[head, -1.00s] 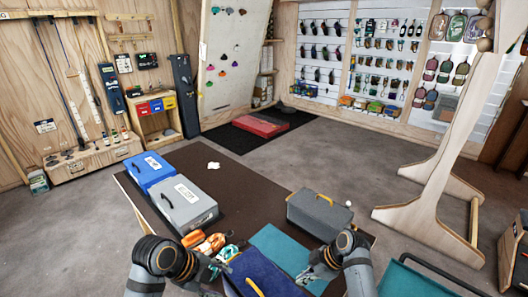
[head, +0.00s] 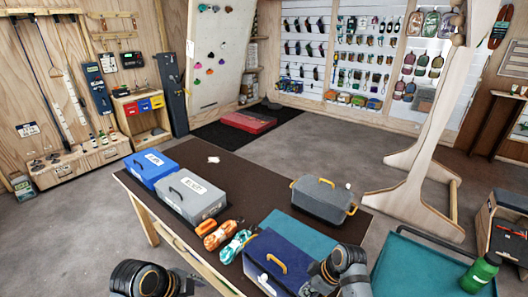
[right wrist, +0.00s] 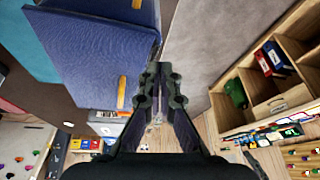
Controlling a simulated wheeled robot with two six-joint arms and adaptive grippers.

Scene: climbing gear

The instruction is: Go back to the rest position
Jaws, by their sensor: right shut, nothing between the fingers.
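My right gripper (head: 318,280) is at the bottom of the head view, beside the near right end of the blue case (head: 284,258) with a yellow handle. In the right wrist view, the right gripper (right wrist: 158,72) has its fingers together with nothing between them. The blue case (right wrist: 95,50) lies to its left there, apart from the fingers. My left arm enters at the bottom left of the head view, near the table's front edge; its fingers are cut off or hidden, so their opening cannot be seen.
The brown table (head: 265,175) holds a blue box (head: 150,168), a grey box (head: 192,194), orange and teal rope bundles, a teal mat (head: 298,230) and a grey case (head: 323,200). A teal cart (head: 420,265) with a green bottle (head: 480,272) stands at right. A wooden stand rises behind it.

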